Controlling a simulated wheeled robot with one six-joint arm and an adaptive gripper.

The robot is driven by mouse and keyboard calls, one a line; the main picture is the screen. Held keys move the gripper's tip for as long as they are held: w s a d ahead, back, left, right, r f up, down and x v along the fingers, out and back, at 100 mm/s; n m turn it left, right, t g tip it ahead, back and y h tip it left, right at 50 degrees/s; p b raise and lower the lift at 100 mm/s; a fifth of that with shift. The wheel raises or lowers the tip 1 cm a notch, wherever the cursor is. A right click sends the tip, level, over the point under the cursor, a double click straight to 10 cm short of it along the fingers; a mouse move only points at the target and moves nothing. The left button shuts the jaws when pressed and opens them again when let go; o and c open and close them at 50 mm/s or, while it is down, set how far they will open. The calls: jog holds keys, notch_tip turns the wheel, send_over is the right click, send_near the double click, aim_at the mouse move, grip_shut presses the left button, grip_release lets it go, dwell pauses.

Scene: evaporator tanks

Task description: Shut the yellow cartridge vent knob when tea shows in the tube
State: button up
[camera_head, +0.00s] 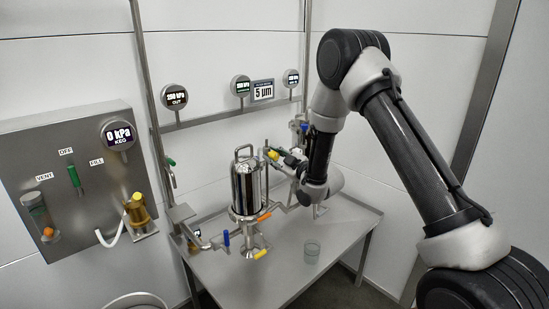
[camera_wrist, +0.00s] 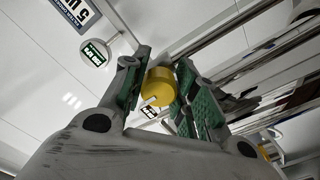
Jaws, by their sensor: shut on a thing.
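The yellow knob (camera_wrist: 161,86) sits between the green-padded fingers of my gripper (camera_wrist: 158,92) in the wrist view, and the fingers are shut on it. In the head view a small yellow knob (camera_head: 272,155) shows at my gripper (camera_head: 280,154), to the right of the upper part of the polished steel cartridge housing (camera_head: 246,188). My arm hides part of that area. I cannot make out a tube or any tea in it in either view.
The housing stands on a steel table (camera_head: 340,226). Below it are a blue handle (camera_head: 226,238), an orange handle (camera_head: 264,217) and a yellow handle (camera_head: 260,254). A grey panel (camera_head: 85,135) is at the left.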

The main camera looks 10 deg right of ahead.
dwell(0.4)
jog(key=o, duration=0.8)
jog(key=shift+c, duration=0.2)
jog(key=shift+s+d, duration=0.1)
jog(key=v, duration=1.1)
jog(key=shift+s+d, duration=0.2)
jog(key=shift+s, duration=0.15)
